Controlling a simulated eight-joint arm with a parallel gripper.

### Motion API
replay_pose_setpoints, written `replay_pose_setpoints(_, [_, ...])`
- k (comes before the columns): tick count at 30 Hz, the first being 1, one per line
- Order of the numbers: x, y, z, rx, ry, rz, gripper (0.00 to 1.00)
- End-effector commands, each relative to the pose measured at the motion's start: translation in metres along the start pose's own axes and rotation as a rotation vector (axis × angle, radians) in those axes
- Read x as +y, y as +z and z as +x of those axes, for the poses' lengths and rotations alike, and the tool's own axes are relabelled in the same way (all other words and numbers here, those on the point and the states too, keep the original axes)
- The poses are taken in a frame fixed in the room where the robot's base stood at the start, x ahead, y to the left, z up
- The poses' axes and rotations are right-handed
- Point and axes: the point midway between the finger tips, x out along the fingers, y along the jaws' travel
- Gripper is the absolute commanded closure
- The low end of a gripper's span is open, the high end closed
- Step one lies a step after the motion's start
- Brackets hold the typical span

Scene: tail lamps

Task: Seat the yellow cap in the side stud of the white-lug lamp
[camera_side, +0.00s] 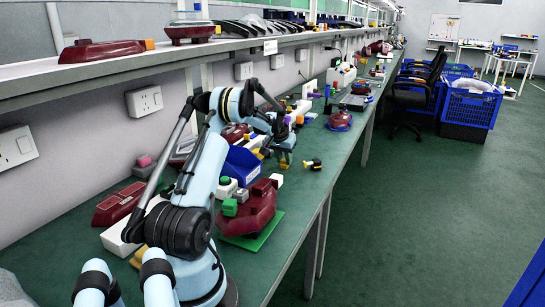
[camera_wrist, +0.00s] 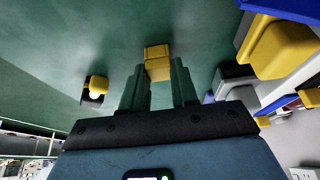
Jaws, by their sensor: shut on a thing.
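The yellow cap (camera_wrist: 157,62) is a small block between the fingertips of my gripper (camera_wrist: 158,80) in the wrist view. The gripper is shut on it, over the green bench. In the side view my gripper (camera_side: 284,155) hangs low over the bench, behind the nearest dark red lamp; the cap there is too small to make out surely. That lamp (camera_side: 258,212) sits on a green plate, with green blocks on its left and a pale block (camera_side: 277,179) near its far end. I cannot tell surely which lamp has the white lug, and no side stud shows clearly.
A black and yellow piece (camera_side: 314,164) lies apart to the right of my gripper; it also shows in the wrist view (camera_wrist: 95,90). A blue bin (camera_side: 242,163) stands left of the gripper. A large yellow block (camera_wrist: 283,50) is at the wrist view's right. Bench is bare near its front edge.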

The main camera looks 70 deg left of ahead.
Motion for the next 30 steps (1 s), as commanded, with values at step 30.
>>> replay_pose_setpoints(30, [0.09,-0.003,-0.105,0.0,0.001,0.003,0.99])
